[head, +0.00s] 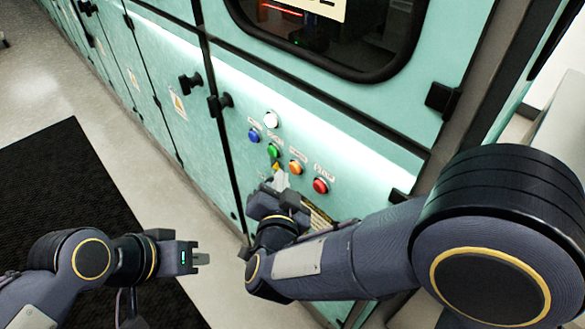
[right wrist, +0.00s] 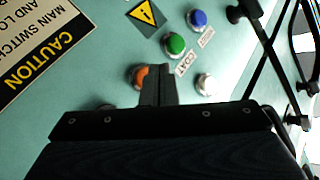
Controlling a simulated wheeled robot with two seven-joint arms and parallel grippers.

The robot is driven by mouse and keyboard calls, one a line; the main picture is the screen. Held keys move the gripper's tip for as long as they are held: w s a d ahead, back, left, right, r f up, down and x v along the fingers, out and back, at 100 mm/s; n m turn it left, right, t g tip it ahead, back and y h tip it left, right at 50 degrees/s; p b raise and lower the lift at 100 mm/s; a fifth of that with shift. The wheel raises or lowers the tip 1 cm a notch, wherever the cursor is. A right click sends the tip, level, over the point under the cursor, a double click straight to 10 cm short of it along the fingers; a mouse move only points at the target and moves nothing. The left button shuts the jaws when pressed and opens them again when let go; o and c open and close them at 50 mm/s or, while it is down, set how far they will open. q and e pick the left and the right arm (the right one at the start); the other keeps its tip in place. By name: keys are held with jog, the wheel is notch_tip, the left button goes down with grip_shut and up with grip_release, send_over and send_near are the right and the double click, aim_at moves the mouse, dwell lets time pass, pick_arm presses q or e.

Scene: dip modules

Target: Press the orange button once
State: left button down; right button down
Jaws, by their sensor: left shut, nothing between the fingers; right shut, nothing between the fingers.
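The orange button (head: 295,167) sits in a diagonal row on the teal cabinet panel, between the green button (head: 273,151) and the red button (head: 320,185). In the right wrist view the orange button (right wrist: 138,76) is partly hidden behind my fingertips. My right gripper (head: 280,181) is shut and empty, its tips just below and left of the orange button in the head view. In the right wrist view its fingers (right wrist: 158,80) overlap the button's edge; I cannot tell whether they touch it. My left gripper (head: 202,259) is shut and empty, away from the panel.
A blue button (head: 254,135) and a white button (head: 272,119) are close by on the panel. A yellow warning triangle (right wrist: 146,14) and a caution sign (right wrist: 40,45) are also on it. Black latches (head: 220,103) stick out to the left. A dark mat (head: 65,190) lies on the floor.

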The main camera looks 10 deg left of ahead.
dwell(0.4)
jog(key=shift+w+d, duration=0.25)
jog(key=shift+w, duration=0.1)
